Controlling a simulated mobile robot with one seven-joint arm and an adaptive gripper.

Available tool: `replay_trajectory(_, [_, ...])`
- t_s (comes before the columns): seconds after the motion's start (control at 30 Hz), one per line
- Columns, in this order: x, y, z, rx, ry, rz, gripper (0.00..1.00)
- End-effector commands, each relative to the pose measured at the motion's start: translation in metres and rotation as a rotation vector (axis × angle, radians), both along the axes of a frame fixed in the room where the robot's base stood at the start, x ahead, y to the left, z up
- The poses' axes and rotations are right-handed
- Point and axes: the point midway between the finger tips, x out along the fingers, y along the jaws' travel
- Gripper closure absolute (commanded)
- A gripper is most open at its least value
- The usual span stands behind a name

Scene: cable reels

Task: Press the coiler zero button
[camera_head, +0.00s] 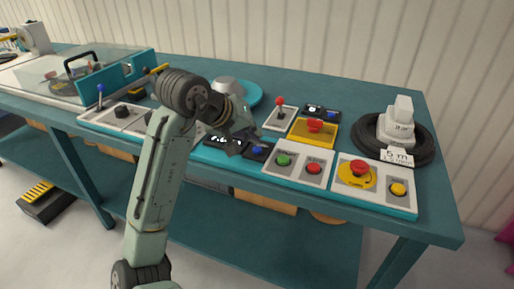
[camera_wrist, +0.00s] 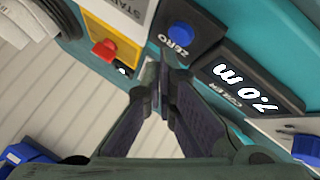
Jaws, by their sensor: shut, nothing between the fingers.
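The coiler zero button is a blue round button (camera_wrist: 180,33) on a dark plate marked ZERO in the wrist view. In the head view it is the blue button (camera_head: 257,150) at the front of the console. Beside it is the dark coiler display (camera_wrist: 240,87), reading 7.0 m; it also shows in the head view (camera_head: 222,141). My gripper (camera_wrist: 163,88) is shut and empty, its fingertips close to the zero plate and display edge. In the head view my gripper (camera_head: 238,146) is just left of the button. I cannot tell its height, and no contact is visible.
Green (camera_head: 283,160) and red (camera_head: 314,169) buttons and an emergency stop (camera_head: 358,169) lie to the right. Behind are a red-knobbed lever (camera_head: 280,104), a yellow box (camera_head: 313,132) and another blue button (camera_head: 332,114). A black cable coil (camera_head: 425,150) lies far right.

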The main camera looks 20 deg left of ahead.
Motion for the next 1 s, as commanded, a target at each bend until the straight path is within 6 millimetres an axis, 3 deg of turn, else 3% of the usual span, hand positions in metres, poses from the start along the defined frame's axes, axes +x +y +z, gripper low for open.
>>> replay_trajectory(1.0, [0.000, 0.000, -0.013, 0.000, 0.000, 0.000, 1.00])
